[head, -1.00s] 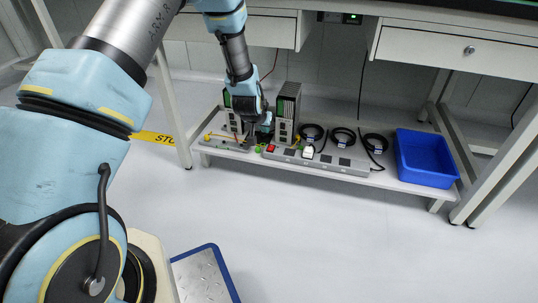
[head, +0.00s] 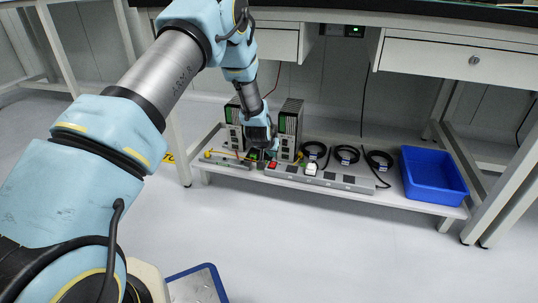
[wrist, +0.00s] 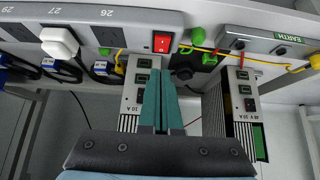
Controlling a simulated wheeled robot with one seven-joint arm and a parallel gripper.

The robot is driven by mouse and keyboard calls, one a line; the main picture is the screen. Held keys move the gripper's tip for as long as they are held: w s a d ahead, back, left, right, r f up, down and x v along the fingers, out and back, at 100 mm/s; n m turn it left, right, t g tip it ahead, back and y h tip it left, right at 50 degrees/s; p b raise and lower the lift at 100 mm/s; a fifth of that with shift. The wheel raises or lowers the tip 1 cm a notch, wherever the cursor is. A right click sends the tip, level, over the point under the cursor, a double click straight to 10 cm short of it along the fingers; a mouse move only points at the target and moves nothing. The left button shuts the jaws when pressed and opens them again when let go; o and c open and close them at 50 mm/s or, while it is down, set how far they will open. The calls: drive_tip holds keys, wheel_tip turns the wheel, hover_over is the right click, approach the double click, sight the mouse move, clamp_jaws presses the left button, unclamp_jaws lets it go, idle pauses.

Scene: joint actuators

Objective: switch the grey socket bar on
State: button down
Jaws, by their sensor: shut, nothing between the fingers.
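The grey socket bar (head: 340,181) lies along the front of the low shelf in the head view. Its red rocker switch (head: 272,165) is at its left end, and a white plug (head: 311,169) sits in it. In the wrist view the bar (wrist: 125,22) crosses the upper left, with the red switch (wrist: 162,42) at its end. My gripper (wrist: 163,73) is shut and empty, its teal fingertips just below the switch in the picture; I cannot tell whether they touch. In the head view my gripper (head: 262,152) is beside the switch end, fingertips hard to make out.
Two upright modules (head: 290,130) stand close around my gripper at the back. An earth bar (wrist: 285,38) with green and yellow wires lies beside the socket bar. Black cable coils (head: 347,155) and a blue bin (head: 433,173) are to the right. The tabletop with drawers (head: 455,58) overhangs the shelf.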

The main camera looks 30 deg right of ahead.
sight(272, 165)
drive_tip(key=f, duration=0.1)
drive_tip(key=f+b, duration=0.1)
drive_tip(key=f, duration=0.1)
drive_tip(key=shift+s+a+f, duration=0.25)
drive_tip(key=shift+f, duration=0.05)
drive_tip(key=shift+s+a+f, duration=0.1)
drive_tip(key=shift+f, duration=0.25)
drive_tip(key=shift+r, duration=0.15)
drive_tip(key=shift+r+p, duration=0.7)
drive_tip(key=shift+p, duration=0.05)
